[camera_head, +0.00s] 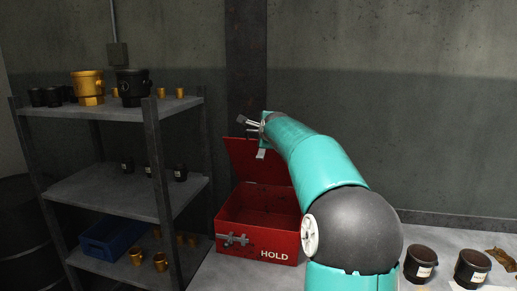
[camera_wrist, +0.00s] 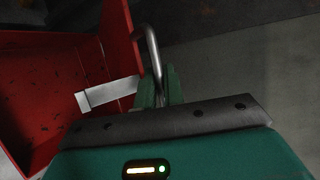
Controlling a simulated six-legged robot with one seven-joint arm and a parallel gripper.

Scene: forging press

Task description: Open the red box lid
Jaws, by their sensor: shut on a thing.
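The red box (camera_head: 258,225), marked HOLD, stands on the grey table with its red lid (camera_head: 255,165) raised to a steep angle, and its inside shows. In the wrist view the box interior (camera_wrist: 40,95) is at the left and the lid (camera_wrist: 119,38) is seen near edge-on. My gripper (camera_head: 256,138) is at the upper edge of the lid. In the wrist view my gripper (camera_wrist: 158,90) is shut on the curved metal handle (camera_wrist: 153,48) of the lid. The exact finger contact is partly hidden.
A metal shelf (camera_head: 125,190) at the left holds black and gold pots and a blue crate (camera_head: 108,238). Dark cups (camera_head: 420,263) stand on the table (camera_head: 230,272) at the right. A wall and dark column (camera_head: 245,60) stand behind the box.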

